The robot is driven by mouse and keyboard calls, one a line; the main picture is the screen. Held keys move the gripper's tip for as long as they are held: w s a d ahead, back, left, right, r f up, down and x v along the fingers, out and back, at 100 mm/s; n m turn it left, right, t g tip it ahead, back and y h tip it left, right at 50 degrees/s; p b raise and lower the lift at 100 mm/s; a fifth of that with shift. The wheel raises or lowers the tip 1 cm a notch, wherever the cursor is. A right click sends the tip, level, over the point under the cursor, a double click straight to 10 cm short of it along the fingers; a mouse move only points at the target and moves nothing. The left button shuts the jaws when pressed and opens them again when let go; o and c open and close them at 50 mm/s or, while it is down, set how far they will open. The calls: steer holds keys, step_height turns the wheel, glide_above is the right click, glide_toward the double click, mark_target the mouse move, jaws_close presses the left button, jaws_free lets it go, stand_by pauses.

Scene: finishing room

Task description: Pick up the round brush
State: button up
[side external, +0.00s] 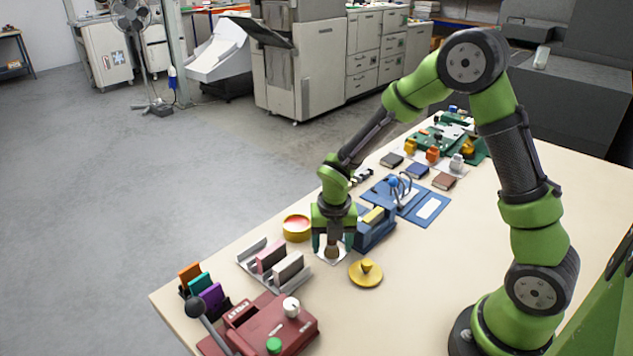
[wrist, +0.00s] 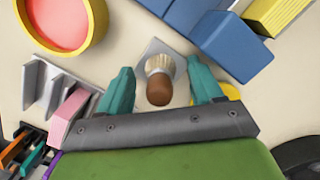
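The round brush (wrist: 159,88) has a brown rounded handle and pale bristles. In the wrist view it stands between the two teal fingers of my gripper (wrist: 160,68), with a gap on each side. In the side external view the brush (side external: 332,252) sits on a small pale square on the table, below my gripper (side external: 333,243), which points down over it. My gripper is open and the fingers do not appear to touch the brush. The fingers partly flank the brush in the side view.
A yellow bowl with a red inside (side external: 297,228) stands to the left, a blue block holder (side external: 374,230) behind right, and a yellow knobbed lid (side external: 366,274) in front right. A grey rack (side external: 256,254) with pink and grey blocks and a red machine (side external: 262,328) lie nearer the camera.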

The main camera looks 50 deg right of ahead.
steer(key=c, duration=1)
steer(key=shift+r, duration=0.1)
steer(key=shift+c, duration=0.2)
step_height(320, 180, up, 10)
steer(key=shift+f, duration=0.1)
